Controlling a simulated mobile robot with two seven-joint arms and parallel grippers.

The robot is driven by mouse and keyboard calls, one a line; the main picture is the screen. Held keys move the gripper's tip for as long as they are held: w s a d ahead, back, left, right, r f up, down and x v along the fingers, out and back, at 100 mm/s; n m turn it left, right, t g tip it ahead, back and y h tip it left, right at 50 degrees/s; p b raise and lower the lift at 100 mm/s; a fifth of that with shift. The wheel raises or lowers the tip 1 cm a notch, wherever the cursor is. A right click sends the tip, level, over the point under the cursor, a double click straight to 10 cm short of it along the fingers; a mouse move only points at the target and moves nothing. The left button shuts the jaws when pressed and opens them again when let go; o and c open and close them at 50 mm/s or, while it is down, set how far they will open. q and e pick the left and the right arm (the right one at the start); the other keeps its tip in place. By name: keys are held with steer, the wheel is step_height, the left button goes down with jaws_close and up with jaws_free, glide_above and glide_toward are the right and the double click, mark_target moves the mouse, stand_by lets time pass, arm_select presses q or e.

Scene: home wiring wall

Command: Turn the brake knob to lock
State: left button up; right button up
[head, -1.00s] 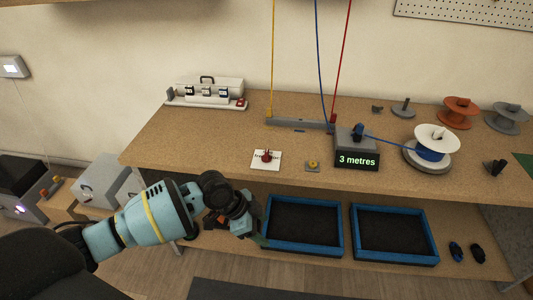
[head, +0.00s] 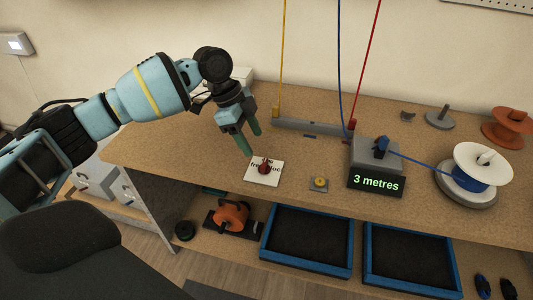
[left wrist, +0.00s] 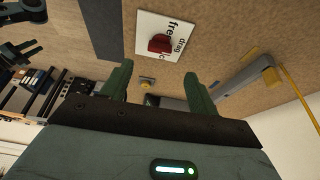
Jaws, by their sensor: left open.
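The brake knob (head: 265,166) is a small red knob on a white label plate (head: 257,178) on the bench top. In the left wrist view the red knob (left wrist: 160,43) sits on the white plate (left wrist: 176,24), whose print includes "free" and "drag". My left gripper (head: 251,140) is open and empty, with green fingers pointing down just behind and left of the knob, apart from it. In the left wrist view its two fingers (left wrist: 159,86) are spread, with the knob beyond them.
A yellow button (head: 319,183) on a small plate is right of the knob. A box reading "3 metres" (head: 376,182) and a white spool (head: 484,161) with blue wire stand farther right. Blue-rimmed trays (head: 352,252) are on the shelf below. Bench left of the knob is clear.

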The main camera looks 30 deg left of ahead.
mark_target(264, 163)
arm_select(q)
steer(key=x, duration=0.6)
steer(key=shift+s+d+f, duration=0.1)
steer(key=shift+b+x, duration=0.3)
steer(key=shift+x, duration=0.55)
arm_select(e)
steer(key=shift+w+f, duration=0.15)
arm_select(q)
steer(key=c, duration=1)
arm_select(e)
steer(key=shift+s+f, duration=0.15)
steer(key=shift+s, duration=0.15)
